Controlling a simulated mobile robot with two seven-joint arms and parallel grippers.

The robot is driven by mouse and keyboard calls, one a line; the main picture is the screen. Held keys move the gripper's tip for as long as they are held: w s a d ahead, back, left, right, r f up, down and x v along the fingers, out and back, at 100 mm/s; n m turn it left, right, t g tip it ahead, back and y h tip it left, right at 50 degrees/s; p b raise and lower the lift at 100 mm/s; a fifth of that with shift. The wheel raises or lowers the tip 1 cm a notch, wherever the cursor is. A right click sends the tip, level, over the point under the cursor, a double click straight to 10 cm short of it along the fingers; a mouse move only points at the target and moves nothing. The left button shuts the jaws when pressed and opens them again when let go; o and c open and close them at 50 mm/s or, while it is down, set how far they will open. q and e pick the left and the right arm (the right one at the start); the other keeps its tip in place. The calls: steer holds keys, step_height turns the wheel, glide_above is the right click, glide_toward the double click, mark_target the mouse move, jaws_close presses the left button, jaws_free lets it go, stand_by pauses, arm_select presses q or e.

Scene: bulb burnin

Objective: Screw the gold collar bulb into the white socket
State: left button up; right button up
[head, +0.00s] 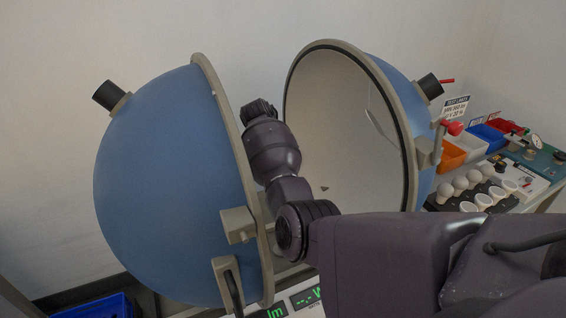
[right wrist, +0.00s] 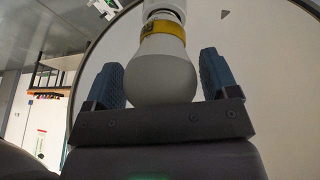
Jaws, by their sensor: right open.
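The gold collar bulb (right wrist: 165,78) hangs globe toward the camera in the right wrist view, with its yellow-gold band (right wrist: 164,29) round the neck. Its neck end meets the white socket (right wrist: 163,6) at the top edge; how deep it sits I cannot tell. My right gripper (right wrist: 160,62) is open, one finger on each side of the globe, with gaps visible. In the head view my right gripper (head: 259,109) points up between the two halves of the opened sphere; bulb and socket are hidden there. My left gripper is out of view.
The blue sphere's left half (head: 165,185) and right half (head: 330,140) stand close around my right arm. At right a dark rack (head: 463,203) holds several white bulbs, beside orange (head: 452,153), blue and red bins. A display panel (head: 290,303) is below.

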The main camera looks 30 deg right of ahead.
steer(key=n+t, duration=0.1)
steer(key=n, duration=0.1)
steer(key=n+t, duration=0.1)
steer(key=n, duration=0.2)
steer(key=shift+w+a+n+h, duration=0.1)
steer(key=shift+w+n+h, duration=0.1)
steer(key=shift+n+h, duration=0.1)
steer(key=n+t, duration=0.2)
steer(key=n, duration=0.2)
steer(key=shift+w, duration=0.15)
steer(key=n+t, duration=0.1)
steer(key=n, duration=0.2)
steer(key=n+y, duration=0.1)
steer(key=n, duration=0.1)
steer(key=shift+w+a+n+t+y, duration=0.1)
steer(key=shift+w+n+t+y, duration=0.1)
steer(key=shift+n+t+y, duration=0.15)
steer(key=n+y, duration=0.1)
steer(key=n, duration=0.1)
steer(key=n+t, duration=0.1)
steer(key=n, duration=0.2)
steer(key=shift+w+a+y, duration=0.1)
steer(key=shift+w+y, duration=0.05)
steer(key=shift+y, duration=0.2)
